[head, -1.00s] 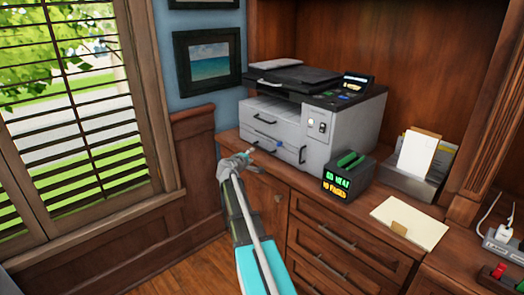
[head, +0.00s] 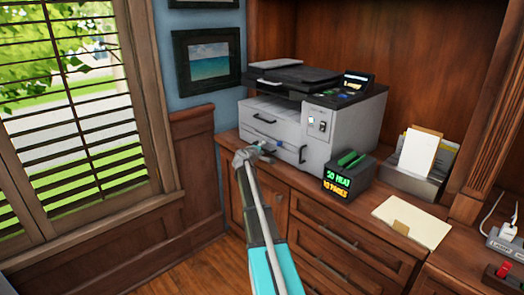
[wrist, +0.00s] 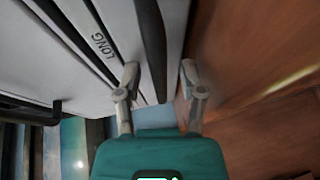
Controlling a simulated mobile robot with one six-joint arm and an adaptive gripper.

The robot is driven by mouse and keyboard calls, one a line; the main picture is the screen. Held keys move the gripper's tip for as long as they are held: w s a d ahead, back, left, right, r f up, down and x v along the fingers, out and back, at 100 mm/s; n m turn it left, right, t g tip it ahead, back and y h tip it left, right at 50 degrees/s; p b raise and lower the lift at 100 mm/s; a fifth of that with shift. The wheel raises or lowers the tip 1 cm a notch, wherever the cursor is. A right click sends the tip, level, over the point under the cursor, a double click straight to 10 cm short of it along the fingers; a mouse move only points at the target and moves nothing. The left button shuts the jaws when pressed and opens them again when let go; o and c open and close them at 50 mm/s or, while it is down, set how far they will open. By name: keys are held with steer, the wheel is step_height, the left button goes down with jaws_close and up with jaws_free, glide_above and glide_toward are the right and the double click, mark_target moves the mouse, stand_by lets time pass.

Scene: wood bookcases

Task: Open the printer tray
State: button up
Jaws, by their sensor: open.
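The white and grey printer (head: 345,125) with a dark top stands on the wooden counter at the back. Its front has stacked tray faces with dark handles; an upper handle (head: 264,119) shows clearly. My gripper (head: 262,149) is at the lower left of the printer front and hides part of it. In the wrist view my gripper (wrist: 160,76) is open, with one finger on each side of a dark handle bar (wrist: 152,40). A tray face (wrist: 88,28) marked "LONG" lies to the left of that bar. I cannot tell whether the fingers touch the bar.
A dark box with a lit display (head: 349,178) stands right of the printer. A paper holder (head: 415,180), a cream folder (head: 411,222) and a power strip (head: 508,246) lie farther right. Wooden drawers (head: 340,237) are below the counter. A window (head: 70,120) is at the left.

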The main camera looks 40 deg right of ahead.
jaws_close()
stand_by(0.3)
steer(key=shift+s, duration=0.15)
